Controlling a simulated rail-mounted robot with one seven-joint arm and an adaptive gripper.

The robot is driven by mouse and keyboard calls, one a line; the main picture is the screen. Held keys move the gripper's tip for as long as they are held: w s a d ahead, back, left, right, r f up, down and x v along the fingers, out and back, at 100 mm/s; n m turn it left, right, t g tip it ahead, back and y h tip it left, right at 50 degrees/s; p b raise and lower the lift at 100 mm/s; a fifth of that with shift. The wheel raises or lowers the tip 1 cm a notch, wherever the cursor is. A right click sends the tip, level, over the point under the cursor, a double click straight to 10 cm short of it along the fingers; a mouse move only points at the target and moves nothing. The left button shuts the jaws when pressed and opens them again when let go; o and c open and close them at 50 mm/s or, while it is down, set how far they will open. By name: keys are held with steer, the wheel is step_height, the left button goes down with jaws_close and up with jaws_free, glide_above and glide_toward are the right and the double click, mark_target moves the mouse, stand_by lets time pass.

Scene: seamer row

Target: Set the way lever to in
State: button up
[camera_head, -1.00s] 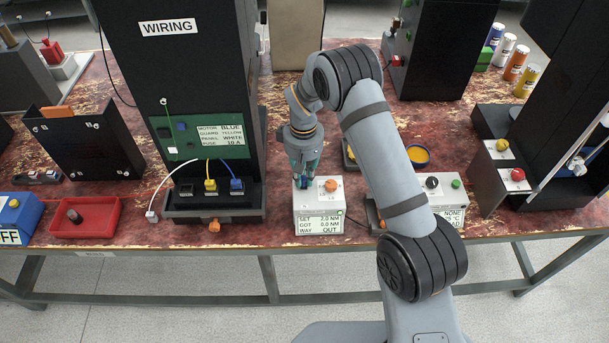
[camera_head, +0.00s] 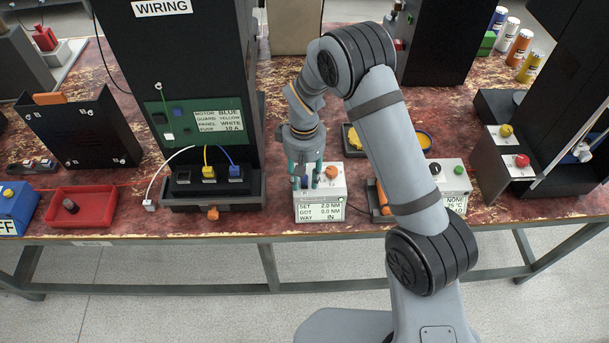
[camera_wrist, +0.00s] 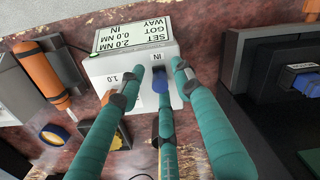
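The torque box (camera_head: 318,200) is a small white box at the table's front edge. Its display (camera_head: 320,212) reads SET 2.0 NM, GOT 0.0 NM, WAY IN. An orange knob (camera_head: 331,172) sits on its top right. The blue way lever (camera_wrist: 160,80) shows in the wrist view beside an IN label, between my gripper's fingers. My gripper (camera_head: 307,184) points down over the left part of the box top. In the wrist view its teal fingers (camera_wrist: 158,84) stand apart around the lever; I cannot tell whether they touch it.
An orange-handled tool (camera_wrist: 42,78) lies beside the box in the wrist view. The black wiring cabinet (camera_head: 180,80) stands to the left with blue, yellow and white cables. A white box with a green button (camera_head: 458,170) stands to the right. A red tray (camera_head: 82,205) lies far left.

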mark_target(305, 178)
steer(key=shift+w, duration=0.1)
step_height(305, 178, up, 12)
stand_by(0.6)
stand_by(0.4)
step_height(305, 178, down, 12)
steer(key=shift+f, duration=0.1)
steer(key=shift+w+d, duration=0.1)
steer(key=shift+w, duration=0.35)
steer(key=shift+w+a+p, duration=0.25)
steer(key=shift+w+p, duration=0.1)
steer(key=shift+w, duration=0.15)
